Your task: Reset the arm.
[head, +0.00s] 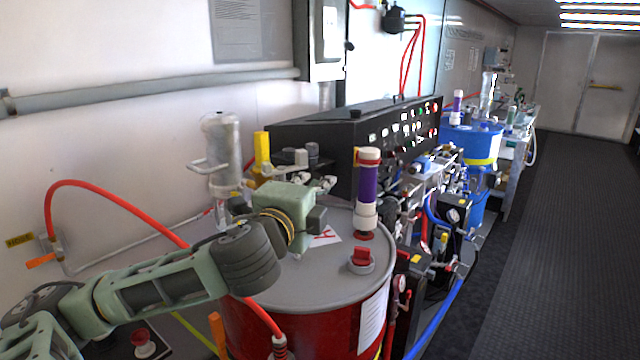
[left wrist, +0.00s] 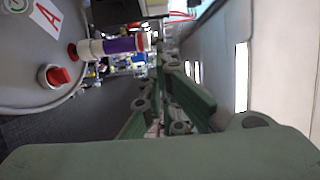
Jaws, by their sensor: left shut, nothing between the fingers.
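My left arm comes in from the left over the grey lid of the red drum (head: 300,325). Its wrist is above the lid, and the left gripper (head: 312,218) is mostly hidden behind the pale green wrist block. In the left wrist view the green fingers of the left gripper (left wrist: 167,68) come together at the tips with nothing between them. The gripper is clear of the purple-and-white cylinder (head: 367,190), which stands upright on the lid to its right. That cylinder also shows in the left wrist view (left wrist: 112,46). My right gripper is not in view.
A red knob (head: 361,258) sits on the lid's right side. A clear cylinder (head: 222,150) with a grey handle stands behind the wrist. A black control panel (head: 345,140) and pumps with hoses stand beyond. A red hose (head: 110,190) curves behind the arm. The right floor is clear.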

